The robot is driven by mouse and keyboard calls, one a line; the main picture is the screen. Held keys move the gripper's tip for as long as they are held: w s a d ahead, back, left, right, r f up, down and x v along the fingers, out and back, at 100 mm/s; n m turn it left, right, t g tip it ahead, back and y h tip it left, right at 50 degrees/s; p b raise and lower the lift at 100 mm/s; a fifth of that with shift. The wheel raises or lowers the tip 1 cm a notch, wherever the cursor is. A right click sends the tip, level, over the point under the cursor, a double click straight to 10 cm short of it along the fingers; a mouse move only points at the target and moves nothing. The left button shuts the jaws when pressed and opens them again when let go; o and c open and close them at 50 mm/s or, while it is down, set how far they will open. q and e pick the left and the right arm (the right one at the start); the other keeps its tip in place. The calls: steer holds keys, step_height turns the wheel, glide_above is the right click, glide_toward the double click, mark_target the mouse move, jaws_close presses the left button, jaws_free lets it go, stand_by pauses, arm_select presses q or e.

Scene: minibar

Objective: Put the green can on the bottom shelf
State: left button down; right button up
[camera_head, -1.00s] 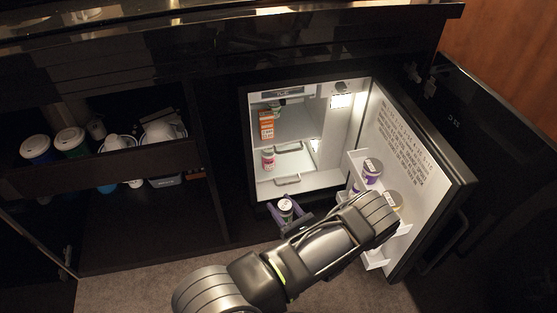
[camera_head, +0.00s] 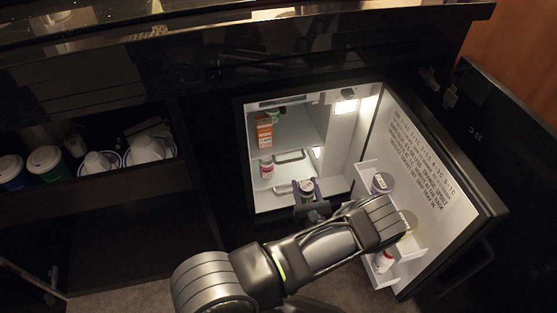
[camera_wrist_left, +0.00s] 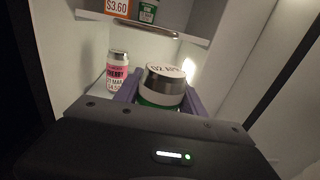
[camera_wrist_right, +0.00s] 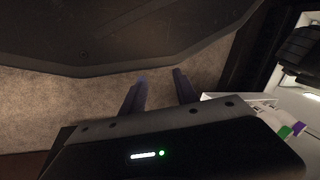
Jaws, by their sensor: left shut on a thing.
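The green can (camera_wrist_left: 162,88) has a silver-white top and a green body. My left gripper (camera_head: 308,190) is shut around it and holds it upright at the front opening of the mini fridge. The can also shows in the head view (camera_head: 307,187). In the left wrist view its lower part is hidden by the gripper. The fridge's lower level (camera_head: 268,199) is pale and has a pink can (camera_head: 266,168) at its left. My right gripper (camera_wrist_right: 157,88) is open and empty above the carpet in the right wrist view.
An orange carton (camera_head: 264,132) stands on the upper shelf (camera_wrist_left: 150,27). The open fridge door (camera_head: 425,170) stands at the right, with several containers in its racks. A dark cabinet with cups (camera_head: 45,160) is at the left. Room shows right of the pink can.

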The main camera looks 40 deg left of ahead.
arm_select(q)
steer(key=shift+s+a+r, duration=0.2)
steer(key=shift+s+r, duration=0.1)
steer(key=shift+s, duration=0.15)
steer(key=shift+s+a+f, duration=0.1)
steer(key=shift+s, duration=0.05)
steer(key=shift+f, duration=0.1)
arm_select(e)
steer(key=shift+s+r, duration=0.1)
steer(key=shift+r, duration=0.55)
